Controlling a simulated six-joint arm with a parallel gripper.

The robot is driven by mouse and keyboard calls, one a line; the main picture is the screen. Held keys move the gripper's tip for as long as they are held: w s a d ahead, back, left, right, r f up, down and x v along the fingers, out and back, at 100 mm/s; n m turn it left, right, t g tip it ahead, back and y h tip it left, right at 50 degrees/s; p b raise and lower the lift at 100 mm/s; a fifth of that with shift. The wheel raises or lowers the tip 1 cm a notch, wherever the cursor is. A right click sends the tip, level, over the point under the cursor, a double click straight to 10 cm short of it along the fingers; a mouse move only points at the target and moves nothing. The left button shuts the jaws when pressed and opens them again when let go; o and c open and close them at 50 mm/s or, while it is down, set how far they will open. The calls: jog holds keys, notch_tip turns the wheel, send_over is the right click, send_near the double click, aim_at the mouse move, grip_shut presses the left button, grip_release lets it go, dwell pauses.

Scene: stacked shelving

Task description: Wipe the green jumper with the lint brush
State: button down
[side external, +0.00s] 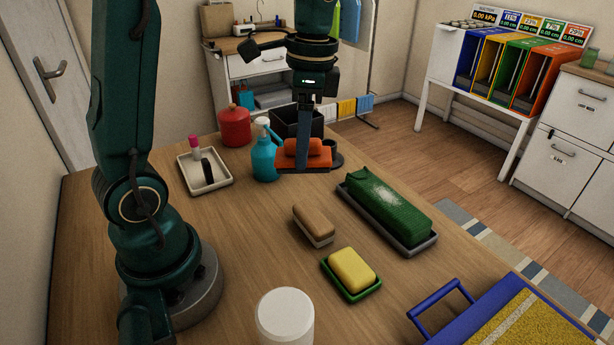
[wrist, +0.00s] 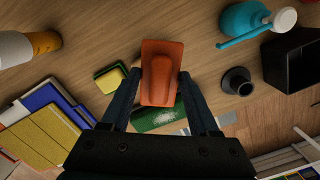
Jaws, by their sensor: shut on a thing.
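The green jumper (side external: 385,204) lies folded on a dark grey tray (side external: 419,247), with a patch of pale lint on its top. My gripper (side external: 303,142) is shut on an orange brush with a raised handle (side external: 303,160), which looks like the lint brush. The brush is held level above the table, behind and left of the jumper in the side view, apart from it. In the wrist view the orange brush (wrist: 160,62) sits between the fingers of my gripper (wrist: 158,88). Part of the green jumper (wrist: 155,118) shows beyond it, partly hidden by the fingers.
A wooden brush (side external: 313,223) and a yellow sponge (side external: 351,269) on a green dish lie in front of the jumper. A teal spray bottle (side external: 265,152), black bin (side external: 290,122) and dark round cup (side external: 333,160) stand near my gripper. A blue-handled tray (side external: 470,322) is front right.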

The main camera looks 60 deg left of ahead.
aim_at(314, 160)
jog(key=d+n, duration=0.1)
jog(key=w+d+r+n, duration=0.1)
jog(key=shift+r+n, duration=0.15)
jog(key=shift+n, duration=0.25)
jog(key=shift+d+r+n, duration=0.2)
jog(key=shift+r+n, duration=0.2)
jog(key=shift+n, duration=0.8)
jog(key=shift+s+n, duration=0.25)
jog(key=shift+n, duration=0.35)
jog(key=shift+r+n+h, duration=0.1)
jog(key=shift+n+h, duration=0.2)
jog(key=shift+n, duration=0.7)
jog(key=shift+w+r+n, duration=0.2)
jog(key=shift+w+n, duration=0.1)
jog(key=shift+n, duration=0.6)
jog(key=w+d+f+n+t, duration=0.1)
jog(key=w+d+n, duration=0.2)
jog(key=w+n, duration=0.3)
jog(key=w+d+f+n+t, duration=0.1)
jog(key=w+d+n, duration=0.3)
jog(key=n, duration=1.2)
jog(key=shift+w+f+h, duration=0.4)
jog(key=shift+w, duration=1.35)
jog(key=shift+d+f, duration=0.15)
